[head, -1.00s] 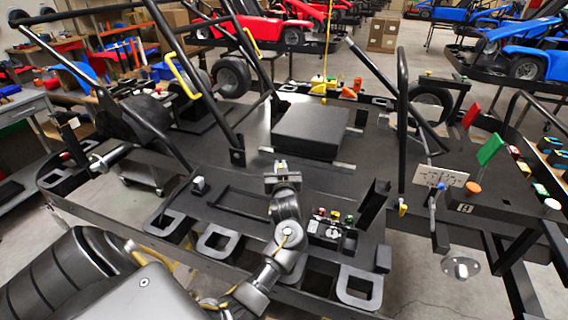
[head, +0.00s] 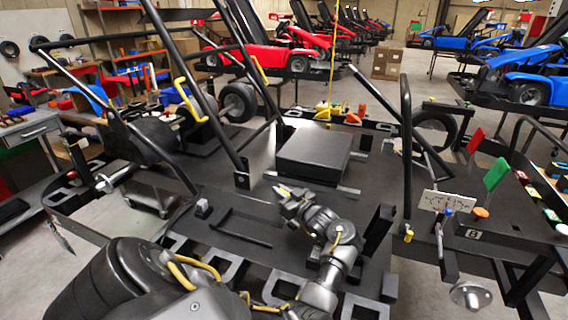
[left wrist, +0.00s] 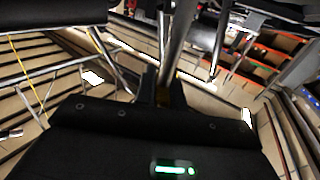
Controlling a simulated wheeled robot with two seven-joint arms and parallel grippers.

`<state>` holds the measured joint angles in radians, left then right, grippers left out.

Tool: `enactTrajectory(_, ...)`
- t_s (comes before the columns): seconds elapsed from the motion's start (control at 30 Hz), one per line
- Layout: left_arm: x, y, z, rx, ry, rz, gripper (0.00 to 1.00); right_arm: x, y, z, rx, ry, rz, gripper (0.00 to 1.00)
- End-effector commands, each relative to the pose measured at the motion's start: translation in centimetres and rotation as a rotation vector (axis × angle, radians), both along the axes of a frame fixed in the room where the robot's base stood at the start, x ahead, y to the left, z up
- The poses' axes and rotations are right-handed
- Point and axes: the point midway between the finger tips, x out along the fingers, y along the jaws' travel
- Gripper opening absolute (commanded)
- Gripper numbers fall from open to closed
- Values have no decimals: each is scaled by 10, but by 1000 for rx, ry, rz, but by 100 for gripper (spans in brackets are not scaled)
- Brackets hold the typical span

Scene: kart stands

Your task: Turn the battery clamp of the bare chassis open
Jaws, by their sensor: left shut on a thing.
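The bare chassis (head: 375,190) is a wide black deck with tubular bars, in front of me in the head view. My left gripper (head: 284,191) is low over its middle, in front of a black box-shaped block. It is shut on a small piece there, which I take to be the battery clamp; the fingers hide most of it, and its angle is unclear. In the left wrist view the dark fingers (left wrist: 164,92) are close together, with a little brownish-yellow between them. My right gripper is in neither view.
The black block (head: 313,155) stands just behind the gripper. A black L-shaped rail (head: 240,229) and a grey-capped post (head: 203,208) are to its left. Upright roll bars (head: 405,140) rise on the right. Red and blue karts stand at the back.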

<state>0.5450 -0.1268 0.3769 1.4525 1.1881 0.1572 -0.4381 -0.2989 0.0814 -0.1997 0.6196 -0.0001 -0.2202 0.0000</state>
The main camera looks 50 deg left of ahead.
Motion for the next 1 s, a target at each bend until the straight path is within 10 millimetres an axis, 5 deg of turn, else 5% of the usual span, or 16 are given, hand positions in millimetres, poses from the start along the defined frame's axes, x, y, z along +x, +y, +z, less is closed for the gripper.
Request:
enactTrajectory(0.43, 0, 1, 3, 6, -2, 8, 0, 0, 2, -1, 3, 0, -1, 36)
enactTrajectory(0.47, 0, 1, 3, 7, -2, 8, 13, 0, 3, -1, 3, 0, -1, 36)
enactTrajectory(0.6, 0, 1, 2, 5, -2, 8, 32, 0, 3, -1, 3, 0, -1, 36)
enactTrajectory(1.0, 1, 0, 2, 3, 0, -17, 33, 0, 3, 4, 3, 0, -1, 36)
